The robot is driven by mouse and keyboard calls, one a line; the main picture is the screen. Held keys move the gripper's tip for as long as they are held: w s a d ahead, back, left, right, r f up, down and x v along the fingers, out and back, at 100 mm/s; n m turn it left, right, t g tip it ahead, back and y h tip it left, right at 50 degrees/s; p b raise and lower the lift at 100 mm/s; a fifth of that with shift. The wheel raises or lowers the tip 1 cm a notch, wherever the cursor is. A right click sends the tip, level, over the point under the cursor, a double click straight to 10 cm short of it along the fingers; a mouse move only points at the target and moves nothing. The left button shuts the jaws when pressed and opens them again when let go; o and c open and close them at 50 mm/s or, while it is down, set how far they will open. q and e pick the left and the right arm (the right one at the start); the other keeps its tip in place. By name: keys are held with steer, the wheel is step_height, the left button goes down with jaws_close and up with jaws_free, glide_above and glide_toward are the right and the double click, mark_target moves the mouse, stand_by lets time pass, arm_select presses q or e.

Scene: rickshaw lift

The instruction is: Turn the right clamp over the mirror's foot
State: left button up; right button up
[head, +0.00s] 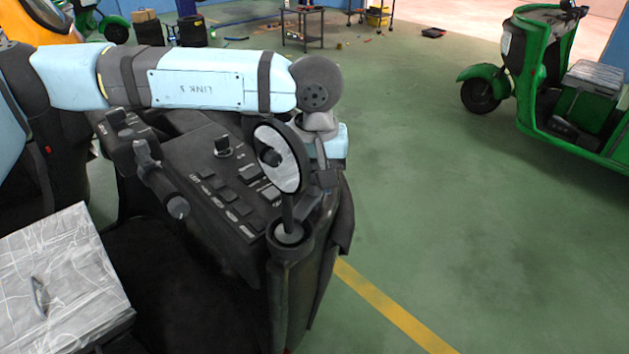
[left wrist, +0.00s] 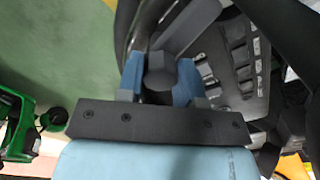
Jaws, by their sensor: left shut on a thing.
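The mirror (head: 278,158) is a round disc on a thin stem, standing upright at the right edge of the dark control panel. Its foot (head: 290,234) is a dark round socket at the bottom of the stem. My left arm reaches across the panel, and my left gripper (head: 328,160) points down just behind the mirror, its fingers mostly hidden. In the left wrist view the blue fingers of my left gripper (left wrist: 160,80) are shut on a dark grey part, seemingly the right clamp, whose grey bar (left wrist: 190,28) extends up and right. My right gripper is not in view.
The control panel (head: 225,180) with knobs and switches lies under my left arm. A wrapped grey-white box (head: 60,285) is at the lower left. A green scooter (head: 560,85) stands at the upper right. The green floor right of the panel is clear, with a yellow line (head: 390,305).

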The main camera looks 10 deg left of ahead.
mark_target(314, 178)
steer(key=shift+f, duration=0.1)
arm_select(q)
steer(key=o, duration=0.9)
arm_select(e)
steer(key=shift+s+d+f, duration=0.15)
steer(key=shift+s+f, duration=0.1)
arm_select(q)
steer(key=shift+r, duration=0.3)
step_height(314, 178, up, 13)
steer(key=shift+r, duration=0.15)
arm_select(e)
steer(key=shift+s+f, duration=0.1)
